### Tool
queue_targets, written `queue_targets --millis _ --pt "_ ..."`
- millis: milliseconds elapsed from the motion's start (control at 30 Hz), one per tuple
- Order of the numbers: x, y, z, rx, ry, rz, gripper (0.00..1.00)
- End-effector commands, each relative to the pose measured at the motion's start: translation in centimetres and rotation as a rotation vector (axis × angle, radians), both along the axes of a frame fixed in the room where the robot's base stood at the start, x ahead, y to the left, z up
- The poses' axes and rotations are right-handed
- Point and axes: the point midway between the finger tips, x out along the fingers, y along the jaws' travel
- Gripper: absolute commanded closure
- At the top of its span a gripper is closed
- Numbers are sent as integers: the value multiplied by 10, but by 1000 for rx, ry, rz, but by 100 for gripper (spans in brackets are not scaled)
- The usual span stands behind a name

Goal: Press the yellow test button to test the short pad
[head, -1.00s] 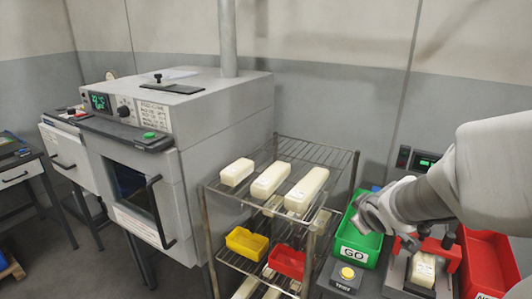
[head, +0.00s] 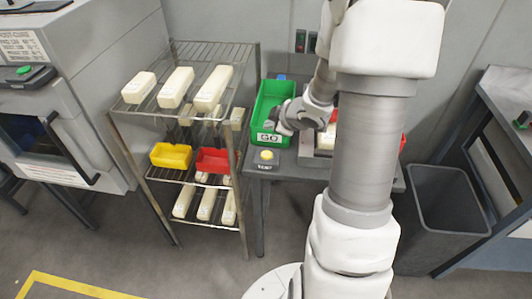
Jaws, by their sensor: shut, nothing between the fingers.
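The yellow test button (head: 266,155) sits on a dark box labelled TEST at the front left of the test bench. My gripper (head: 272,126) is shut and empty. It is over the front of the green GO bin, a little above and behind the button in the picture, and appears apart from it. The pale short pad (head: 325,141) lies in the test fixture to the right of the button. My arm hides most of the pad and fixture.
The green GO bin (head: 270,97) stands behind the button. A wire rack (head: 243,68) with several pale pads, a yellow bin (head: 171,156) and a red bin (head: 213,161) is on the left. A grey open container (head: 437,224) stands at right.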

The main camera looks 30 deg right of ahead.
Motion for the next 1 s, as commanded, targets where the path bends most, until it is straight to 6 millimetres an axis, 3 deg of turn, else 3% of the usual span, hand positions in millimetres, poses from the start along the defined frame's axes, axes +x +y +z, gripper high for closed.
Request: queue_targets --millis 367,1000 --pt "0 0 -16 0 1 -1 100" --pt "0 0 -86 0 1 -1 100"
